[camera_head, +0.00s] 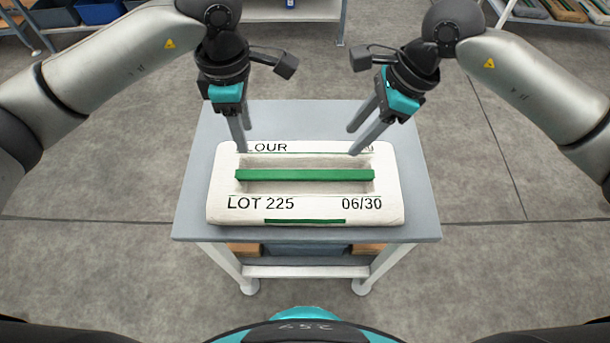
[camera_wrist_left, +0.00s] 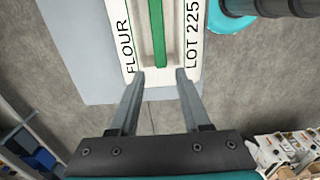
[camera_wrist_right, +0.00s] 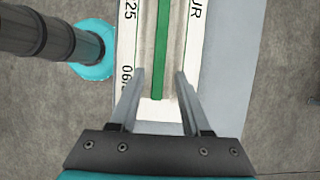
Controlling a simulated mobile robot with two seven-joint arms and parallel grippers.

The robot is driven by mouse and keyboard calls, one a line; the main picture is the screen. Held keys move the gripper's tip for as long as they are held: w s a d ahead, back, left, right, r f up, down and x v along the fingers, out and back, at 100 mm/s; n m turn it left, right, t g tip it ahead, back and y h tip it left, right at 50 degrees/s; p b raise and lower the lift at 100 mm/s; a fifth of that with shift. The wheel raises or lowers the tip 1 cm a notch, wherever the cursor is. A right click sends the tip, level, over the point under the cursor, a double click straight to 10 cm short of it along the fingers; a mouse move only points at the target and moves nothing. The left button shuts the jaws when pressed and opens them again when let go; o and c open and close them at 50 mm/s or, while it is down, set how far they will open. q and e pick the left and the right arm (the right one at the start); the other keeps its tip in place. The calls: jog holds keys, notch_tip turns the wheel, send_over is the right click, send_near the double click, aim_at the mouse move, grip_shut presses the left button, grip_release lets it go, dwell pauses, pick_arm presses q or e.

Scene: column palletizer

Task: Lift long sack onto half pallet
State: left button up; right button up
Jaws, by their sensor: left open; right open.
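The long white sack (camera_head: 222,182) lies flat on a small grey table, marked "LOT 225" and "06/30", with a green bar (camera_head: 305,175) along a recess in its top. The sack also shows in the left wrist view (camera_wrist_left: 172,20) and the right wrist view (camera_wrist_right: 190,40). My left gripper (camera_head: 245,140) is open and empty above the sack's left end. My right gripper (camera_head: 352,141) is open and empty above its right end. Whether any fingertip touches the sack I cannot tell. I cannot make out a half pallet in any view.
The grey table (camera_head: 420,220) has a bare margin around the sack and a lower shelf (camera_head: 305,271) with boxes above it. Blue bins (camera_head: 98,11) stand at the back left. A rack with sacks (camera_head: 555,10) stands at the back right. The floor around the table is clear.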

aim_at(320, 172)
pick_arm(q)
notch_tip(320, 172, down, 15)
jog(key=shift+f, duration=0.15)
pick_arm(e)
jog(key=x, duration=1.5)
jog(key=shift+f, duration=0.15)
pick_arm(q)
grip_shut()
pick_arm(e)
grip_shut()
pick_arm(q)
jog(key=shift+w, duration=0.1)
pick_arm(e)
jog(key=shift+w+d, duration=0.1)
pick_arm(q)
jog(key=shift+w+r, duration=0.1)
jog(key=shift+r, duration=0.1)
pick_arm(e)
jog(key=shift+w+r, duration=0.1)
jog(key=shift+r, duration=0.1)
